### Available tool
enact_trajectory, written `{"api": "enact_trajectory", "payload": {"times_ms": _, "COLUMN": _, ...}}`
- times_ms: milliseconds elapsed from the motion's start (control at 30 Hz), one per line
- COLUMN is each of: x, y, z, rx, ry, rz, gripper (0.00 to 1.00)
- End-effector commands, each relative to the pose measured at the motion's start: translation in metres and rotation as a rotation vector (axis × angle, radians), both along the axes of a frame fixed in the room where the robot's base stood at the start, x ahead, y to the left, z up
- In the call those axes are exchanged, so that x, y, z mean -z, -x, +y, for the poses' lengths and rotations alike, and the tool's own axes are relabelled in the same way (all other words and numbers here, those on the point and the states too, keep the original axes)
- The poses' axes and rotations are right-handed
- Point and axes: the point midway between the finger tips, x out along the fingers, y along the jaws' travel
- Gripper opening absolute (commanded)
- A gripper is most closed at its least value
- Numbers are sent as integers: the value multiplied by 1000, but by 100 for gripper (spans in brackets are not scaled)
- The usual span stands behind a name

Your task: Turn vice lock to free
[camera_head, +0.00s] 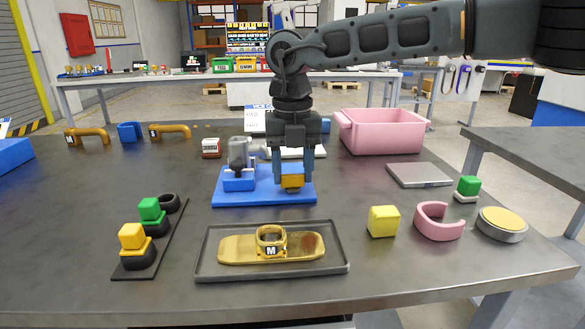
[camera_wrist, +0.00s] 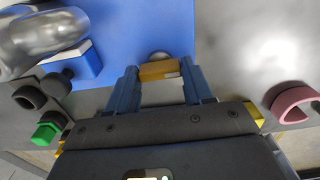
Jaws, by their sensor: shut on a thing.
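The vice stands on a blue base plate (camera_head: 228,198), with a grey metal body (camera_head: 238,152) at its left and a blue block (camera_head: 238,182) beneath. An orange block (camera_head: 292,182), apparently the lock's handle, is at the plate's right part. My gripper (camera_head: 294,176) reaches down from above and is shut on this orange block. In the wrist view the orange block (camera_wrist: 160,71) lies across between my two blue fingertips, with a round metal knob (camera_wrist: 158,56) just beyond it. Which lock position is set cannot be read.
A tray (camera_head: 205,262) with a yellow plate stands in front. A yellow cube (camera_head: 383,221), a pink ring (camera_head: 438,229) and a round button (camera_head: 502,223) are to the right. A pink bin (camera_head: 385,133) stands behind right. A rack with coloured blocks (camera_head: 135,272) is front left.

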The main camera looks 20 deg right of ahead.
Motion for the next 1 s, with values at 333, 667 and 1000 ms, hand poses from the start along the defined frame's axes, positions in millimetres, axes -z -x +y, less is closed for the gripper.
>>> {"api": "enact_trajectory", "payload": {"times_ms": 333, "x": 0, "y": 0, "z": 0, "rx": 41, "ry": 1, "rz": -1, "gripper": 21}}
{"api": "enact_trajectory", "payload": {"times_ms": 667, "x": 0, "y": 0, "z": 0, "rx": 42, "ry": 0, "rz": -1, "gripper": 56}}
{"api": "enact_trajectory", "payload": {"times_ms": 1000, "x": 0, "y": 0, "z": 0, "rx": 40, "ry": 0, "rz": 0, "gripper": 77}}
